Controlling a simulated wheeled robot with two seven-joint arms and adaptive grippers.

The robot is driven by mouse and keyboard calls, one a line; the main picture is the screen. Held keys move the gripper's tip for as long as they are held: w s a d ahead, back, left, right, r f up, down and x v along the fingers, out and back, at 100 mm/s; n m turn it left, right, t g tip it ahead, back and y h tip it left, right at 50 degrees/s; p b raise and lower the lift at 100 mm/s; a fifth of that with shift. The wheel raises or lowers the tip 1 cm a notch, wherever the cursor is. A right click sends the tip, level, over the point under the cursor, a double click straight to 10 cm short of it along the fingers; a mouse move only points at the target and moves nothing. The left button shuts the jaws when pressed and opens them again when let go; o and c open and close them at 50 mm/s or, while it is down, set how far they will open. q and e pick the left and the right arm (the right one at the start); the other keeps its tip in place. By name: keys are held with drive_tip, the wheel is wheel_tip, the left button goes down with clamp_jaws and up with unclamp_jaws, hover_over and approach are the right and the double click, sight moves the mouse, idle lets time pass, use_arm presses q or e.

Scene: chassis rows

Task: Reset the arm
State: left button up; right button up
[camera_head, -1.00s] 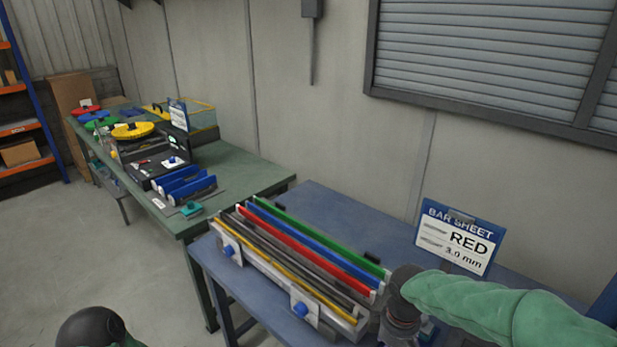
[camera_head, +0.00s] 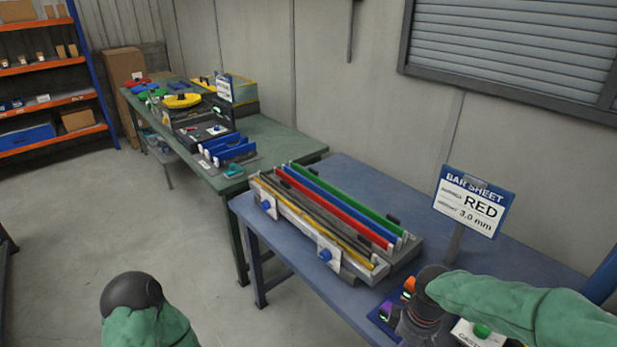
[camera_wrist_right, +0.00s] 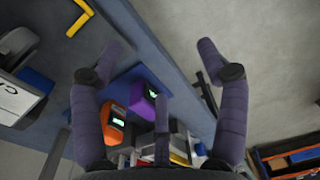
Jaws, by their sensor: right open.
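My right arm, in a green sleeve, comes in from the right in the head view. My right gripper (camera_head: 408,330) hangs low over the near edge of the blue table (camera_head: 350,172), partly hidden by its own wrist. In the right wrist view the gripper (camera_wrist_right: 163,55) is open, its purple-grey fingers spread wide with nothing between them. An orange device (camera_wrist_right: 117,127) and a purple device (camera_wrist_right: 143,98) lie beyond the fingers. My left arm shows only a dark rounded joint and green sleeve at the bottom left; its gripper is out of view.
A rack (camera_head: 345,262) holds red, blue, green and other bars on the blue table, left of my right gripper. A sign (camera_head: 469,203) reading RED 3.0 mm stands behind the gripper. A green table (camera_head: 285,140) with several tools is farther back. Floor at left is clear.

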drive_tip(key=s+a+f+m+y, duration=0.1)
drive_tip(key=s+a+f+m, duration=0.2)
drive_tip(key=f, duration=0.6)
drive_tip(key=s+a+f+m+y, duration=0.1)
drive_tip(key=s+a+f+m, duration=0.2)
drive_tip(key=f, duration=0.6)
drive_tip(key=s+a+f+m+y, duration=0.1)
drive_tip(key=s+a+f+m, duration=0.3)
drive_tip(key=f, duration=0.6)
drive_tip(key=shift+s+a, duration=1.05)
drive_tip(key=shift+a, duration=0.5)
